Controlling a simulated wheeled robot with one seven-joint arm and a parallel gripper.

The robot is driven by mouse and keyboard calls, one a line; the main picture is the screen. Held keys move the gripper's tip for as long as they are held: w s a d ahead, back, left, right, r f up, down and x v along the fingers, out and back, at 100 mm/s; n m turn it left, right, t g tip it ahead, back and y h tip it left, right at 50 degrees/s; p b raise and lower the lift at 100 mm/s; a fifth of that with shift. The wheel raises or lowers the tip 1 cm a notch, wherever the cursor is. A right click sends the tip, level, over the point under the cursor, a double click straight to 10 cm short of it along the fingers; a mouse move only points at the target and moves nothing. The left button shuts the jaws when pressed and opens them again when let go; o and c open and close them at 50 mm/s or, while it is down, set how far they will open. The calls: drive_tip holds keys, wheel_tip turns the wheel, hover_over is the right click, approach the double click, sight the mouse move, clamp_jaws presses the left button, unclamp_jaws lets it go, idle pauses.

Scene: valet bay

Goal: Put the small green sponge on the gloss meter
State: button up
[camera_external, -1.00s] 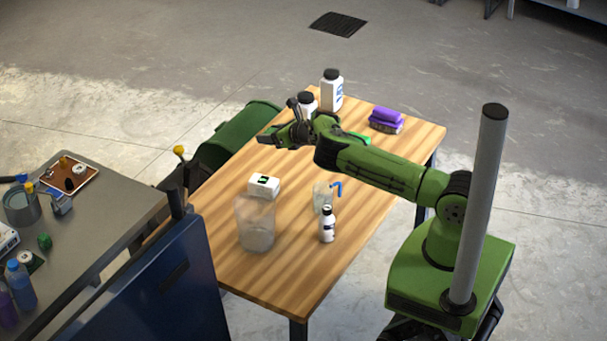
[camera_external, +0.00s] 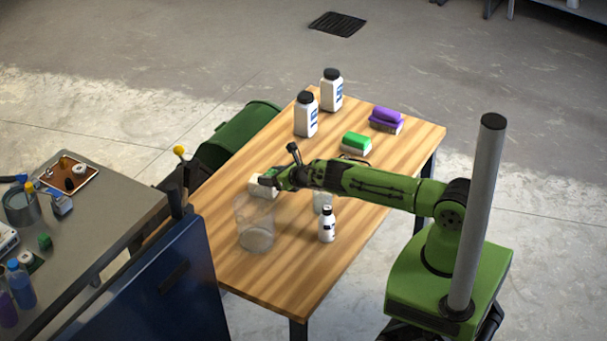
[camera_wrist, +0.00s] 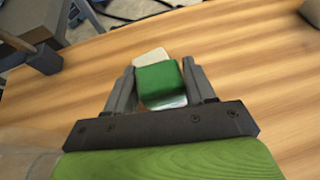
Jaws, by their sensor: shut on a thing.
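The small green sponge (camera_wrist: 158,80) is between the two fingers of my gripper (camera_wrist: 162,88), which is shut on it. The gloss meter, a small white box (camera_external: 259,190), stands on the wooden table, and my gripper (camera_external: 270,178) is right over it in the external view. In the wrist view the white top of the gloss meter (camera_wrist: 150,56) shows past the sponge, which covers most of it. I cannot tell whether the sponge touches the meter. My gripper hides part of the meter in the external view.
A clear container (camera_external: 254,228) stands close in front of the meter. A small white bottle (camera_external: 327,225) and a partly hidden clear vessel (camera_external: 322,202) are to the right. Two white bottles (camera_external: 306,116) (camera_external: 332,90), a green-and-white block (camera_external: 356,143) and a purple block (camera_external: 386,118) stand farther back.

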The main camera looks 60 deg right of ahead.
drive_tip(key=shift+f, duration=0.2)
drive_tip(key=o, duration=1)
drive_tip(key=shift+o, duration=0.2)
